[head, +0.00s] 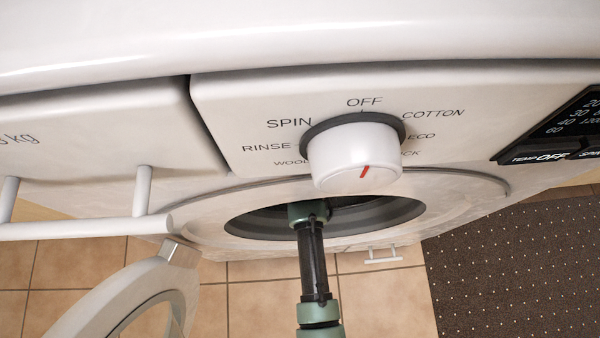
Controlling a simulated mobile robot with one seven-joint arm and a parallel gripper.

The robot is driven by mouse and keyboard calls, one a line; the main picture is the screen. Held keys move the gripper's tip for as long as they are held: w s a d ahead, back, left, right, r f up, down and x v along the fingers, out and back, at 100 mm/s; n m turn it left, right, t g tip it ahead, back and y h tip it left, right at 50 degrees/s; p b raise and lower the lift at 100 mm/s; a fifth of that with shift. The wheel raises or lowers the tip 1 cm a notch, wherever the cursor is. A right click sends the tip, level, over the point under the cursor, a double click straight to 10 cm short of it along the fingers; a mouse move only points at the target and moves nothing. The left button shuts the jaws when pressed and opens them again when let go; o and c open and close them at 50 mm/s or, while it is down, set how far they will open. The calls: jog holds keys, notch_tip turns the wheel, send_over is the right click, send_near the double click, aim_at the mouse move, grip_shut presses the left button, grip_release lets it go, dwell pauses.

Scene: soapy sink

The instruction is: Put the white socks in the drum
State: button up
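The drum opening (405,214) shows as a dark oval with a grey rim in the front of the white washing machine, below the control panel. My arm, dark with green joints, reaches from the bottom of the head view into this opening. My gripper is hidden inside the opening, so I cannot see its fingers or whether it holds anything. No white socks are in view. The round door (78,318) stands open at the lower left.
A white dial (352,155) sticks out above the opening. A white bar handle (85,227) juts out at the left. Tiled floor (262,296) lies below, with a dark dotted mat (520,270) at the right. A small white rack-like piece (384,255) sits below the opening.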

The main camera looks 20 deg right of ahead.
jog(key=shift+f, duration=0.4)
jog(key=o, duration=1.3)
jog(key=shift+o, duration=0.2)
jog(key=shift+r, duration=0.1)
jog(key=shift+r, duration=0.35)
jog(key=p+v, duration=0.5)
jog(key=v, duration=0.2)
jog(key=shift+r+p, duration=0.3)
jog(key=shift+r, duration=0.1)
